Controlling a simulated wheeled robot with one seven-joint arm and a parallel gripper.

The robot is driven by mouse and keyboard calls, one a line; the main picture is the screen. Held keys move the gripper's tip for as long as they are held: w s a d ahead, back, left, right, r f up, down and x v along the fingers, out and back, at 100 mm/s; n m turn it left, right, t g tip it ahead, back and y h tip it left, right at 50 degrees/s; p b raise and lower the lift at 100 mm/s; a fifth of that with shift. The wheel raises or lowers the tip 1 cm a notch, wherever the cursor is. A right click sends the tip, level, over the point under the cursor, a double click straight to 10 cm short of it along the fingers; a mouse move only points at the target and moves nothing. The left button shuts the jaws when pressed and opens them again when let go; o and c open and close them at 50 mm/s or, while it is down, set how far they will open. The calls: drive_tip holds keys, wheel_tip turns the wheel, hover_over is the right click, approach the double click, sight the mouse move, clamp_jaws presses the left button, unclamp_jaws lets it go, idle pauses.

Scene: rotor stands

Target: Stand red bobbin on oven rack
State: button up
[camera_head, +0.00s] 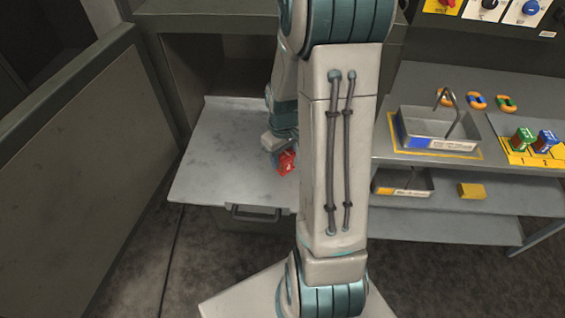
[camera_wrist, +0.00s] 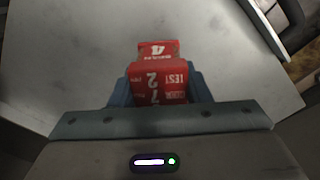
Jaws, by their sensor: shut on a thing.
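The red bobbin (camera_head: 287,162) shows in the head view just left of my forearm, over the oven rack. In the wrist view the red bobbin (camera_wrist: 158,80) has white lettering and sits between the blue fingers. My gripper (camera_wrist: 158,92) is shut on it. The oven rack (camera_head: 222,155) is a flat grey sheet pulled out of the open oven. It fills much of the wrist view as a pale surface (camera_wrist: 85,50). My gripper also shows small in the head view (camera_head: 279,153). I cannot tell whether the bobbin touches the rack.
The oven door (camera_head: 75,165) stands open at the left. A yellow block (camera_head: 471,191) lies on the shelf below. The rack's left part is bare.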

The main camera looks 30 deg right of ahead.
sight(283, 165)
drive_tip(key=shift+f+p, duration=0.3)
drive_tip(key=shift+f, duration=1.75)
drive_tip(key=shift+f, duration=0.15)
drive_tip(key=o, duration=1.2)
wheel_tip(283, 165, up, 12)
drive_tip(key=shift+a+r+b, duration=0.1)
drive_tip(key=shift+r+b, duration=0.1)
drive_tip(key=shift+b, duration=0.1)
drive_tip(key=s+a+r+t, duration=0.1)
drive_tip(key=s+a+r, duration=0.2)
drive_tip(key=s+r, duration=0.1)
drive_tip(key=s+a+r+m+t, duration=0.1)
drive_tip(key=s+a+r, duration=0.2)
drive_tip(key=s+a, duration=0.1)
drive_tip(key=s+a+r+m+t, duration=0.1)
drive_tip(key=s+a+r, duration=0.3)
drive_tip(key=shift+s+a+r+t, duration=0.25)
drive_tip(key=shift+r+t, duration=0.05)
